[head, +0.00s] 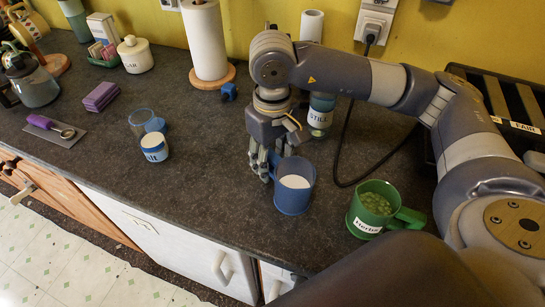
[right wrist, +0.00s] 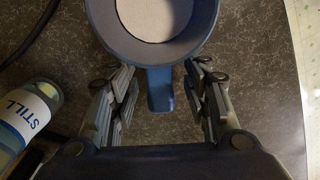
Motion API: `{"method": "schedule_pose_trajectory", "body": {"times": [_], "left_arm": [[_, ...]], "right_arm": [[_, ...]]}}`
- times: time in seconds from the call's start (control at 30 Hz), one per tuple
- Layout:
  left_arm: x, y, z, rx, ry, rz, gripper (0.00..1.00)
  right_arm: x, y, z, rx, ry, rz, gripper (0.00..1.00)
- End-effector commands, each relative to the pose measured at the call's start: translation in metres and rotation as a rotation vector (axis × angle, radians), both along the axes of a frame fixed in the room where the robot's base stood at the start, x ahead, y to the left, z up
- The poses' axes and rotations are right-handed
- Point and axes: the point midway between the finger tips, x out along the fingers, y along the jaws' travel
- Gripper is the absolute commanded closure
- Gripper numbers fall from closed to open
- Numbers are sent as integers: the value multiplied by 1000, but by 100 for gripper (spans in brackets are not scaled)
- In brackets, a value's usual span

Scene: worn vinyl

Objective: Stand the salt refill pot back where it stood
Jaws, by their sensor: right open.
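The salt refill pot is most likely the blue pot (head: 293,200) with white contents, standing upright on the dark counter (head: 225,150). In the right wrist view the pot (right wrist: 205,38) is at the top, its blue handle (right wrist: 160,92) pointing toward my gripper. My right gripper (head: 268,165) is just left of the pot in the head view. Its open fingers (right wrist: 158,82) lie on either side of the handle, with visible gaps. My left gripper is not in view.
A green pot labelled Herbs (head: 375,212) stands to the right. A bottle labelled STILL (head: 320,113) stands close behind my gripper. A small jar labelled "alt" (head: 153,150) and a clear blue cup (head: 146,122) are left. A black cable (head: 345,160) runs behind the pots.

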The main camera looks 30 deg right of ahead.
Motion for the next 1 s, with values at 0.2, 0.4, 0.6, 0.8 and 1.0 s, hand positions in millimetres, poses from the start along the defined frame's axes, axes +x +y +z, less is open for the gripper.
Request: {"method": "schedule_pose_trajectory", "body": {"times": [0.2,0.4,0.6,0.8,1.0], "left_arm": [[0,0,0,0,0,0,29],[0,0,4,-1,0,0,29],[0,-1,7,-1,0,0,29],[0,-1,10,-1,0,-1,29],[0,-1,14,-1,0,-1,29]], "right_arm": [[0,0,1,0,0,0,56],[0,0,7,0,-1,0,56],[0,0,15,0,-1,0,56],[0,0,23,1,-1,0,56],[0,0,32,0,-1,0,56]]}}
